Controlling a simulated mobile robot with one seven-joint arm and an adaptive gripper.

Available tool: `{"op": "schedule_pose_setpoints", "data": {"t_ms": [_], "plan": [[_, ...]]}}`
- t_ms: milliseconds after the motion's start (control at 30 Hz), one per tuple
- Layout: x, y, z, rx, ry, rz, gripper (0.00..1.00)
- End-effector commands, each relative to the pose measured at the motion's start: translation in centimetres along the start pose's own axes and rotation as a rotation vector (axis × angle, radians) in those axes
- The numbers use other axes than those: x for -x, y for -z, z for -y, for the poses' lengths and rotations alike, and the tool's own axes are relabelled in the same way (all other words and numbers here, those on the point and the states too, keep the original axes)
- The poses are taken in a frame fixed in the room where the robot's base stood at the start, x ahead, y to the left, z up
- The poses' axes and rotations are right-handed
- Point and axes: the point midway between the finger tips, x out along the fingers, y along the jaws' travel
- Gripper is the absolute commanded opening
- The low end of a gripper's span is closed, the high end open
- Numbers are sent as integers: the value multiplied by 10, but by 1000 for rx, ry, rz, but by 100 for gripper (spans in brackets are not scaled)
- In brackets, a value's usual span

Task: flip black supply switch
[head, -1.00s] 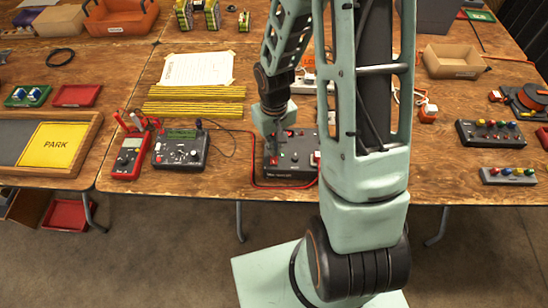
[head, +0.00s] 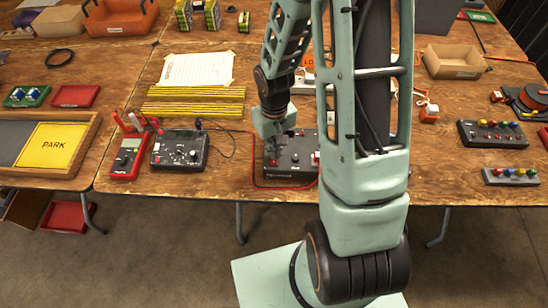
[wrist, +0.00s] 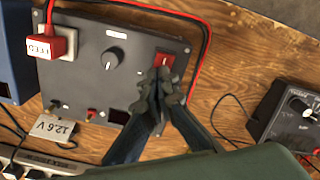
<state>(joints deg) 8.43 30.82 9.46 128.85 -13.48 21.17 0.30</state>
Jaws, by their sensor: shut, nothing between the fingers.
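The black supply (head: 295,168) is a dark box on the table's front part, partly hidden by my arm in the head view. In the wrist view the supply (wrist: 85,75) shows a round knob (wrist: 112,58) and a red switch (wrist: 168,62) near its edge. My gripper (wrist: 162,78) is shut and empty, its fingertips over the panel just beside the red switch. I cannot tell whether they touch it. In the head view my gripper (head: 272,150) is above the supply's left part.
A black meter box (head: 180,149) and red multimeter (head: 128,155) stand to the left.

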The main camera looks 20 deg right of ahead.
Motion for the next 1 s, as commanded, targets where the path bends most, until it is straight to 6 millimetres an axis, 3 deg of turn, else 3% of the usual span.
{"op": "schedule_pose_setpoints", "data": {"t_ms": [800,1000], "plan": [[64,0,0,-1,0,0,0],[70,0,0,-1,0,1,0]]}}
